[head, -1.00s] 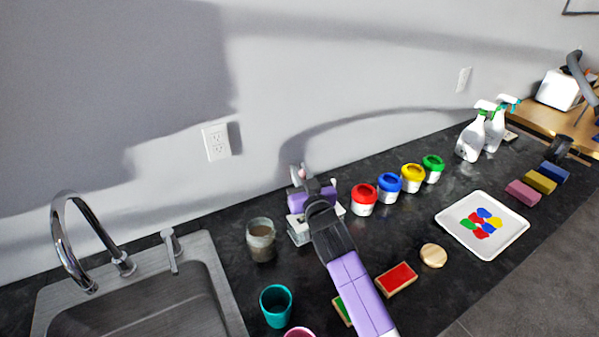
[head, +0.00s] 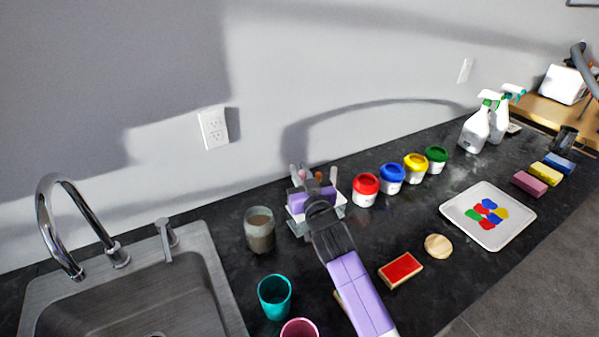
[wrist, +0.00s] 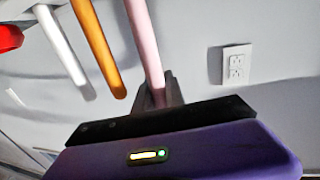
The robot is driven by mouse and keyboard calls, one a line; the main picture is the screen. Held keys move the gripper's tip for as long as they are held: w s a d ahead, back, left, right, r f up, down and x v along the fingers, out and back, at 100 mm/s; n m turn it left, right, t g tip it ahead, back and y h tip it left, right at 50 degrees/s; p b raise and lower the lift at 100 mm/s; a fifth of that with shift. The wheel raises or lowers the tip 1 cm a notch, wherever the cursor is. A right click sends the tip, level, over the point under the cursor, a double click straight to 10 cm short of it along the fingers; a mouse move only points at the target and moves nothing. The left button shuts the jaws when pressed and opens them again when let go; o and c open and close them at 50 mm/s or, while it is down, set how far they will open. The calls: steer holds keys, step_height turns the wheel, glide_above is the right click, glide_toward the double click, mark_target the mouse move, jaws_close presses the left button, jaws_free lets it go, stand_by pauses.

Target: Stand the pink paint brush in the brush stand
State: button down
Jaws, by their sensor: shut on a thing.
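My gripper (head: 311,180) is at the brush stand (head: 342,207), a pale stand by the wall that my wrist partly hides in the head view. In the wrist view my gripper (wrist: 163,92) is shut on the pink paint brush (wrist: 146,45), whose pink handle runs up out of the jaws. An orange handle (wrist: 97,45) and a white handle (wrist: 66,55) stand beside it, apart from the jaws. The lower end of the pink brush is hidden, so I cannot tell whether it is seated in the stand.
A jar of murky water (head: 260,232) stands left of the stand. Red (head: 366,190), blue, yellow and green paint pots stand to the right. A teal cup (head: 275,297) and pink cup (head: 300,329) are in front, near the sink (head: 150,290). The wall is close behind.

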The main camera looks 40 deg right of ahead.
steer(key=shift+f, duration=0.3)
steer(key=c, duration=1.3)
jaws_free()
steer(key=b+v, duration=0.1)
steer(key=v, duration=0.7)
steer(key=shift+b, duration=0.3)
steer(key=shift+w, duration=0.1)
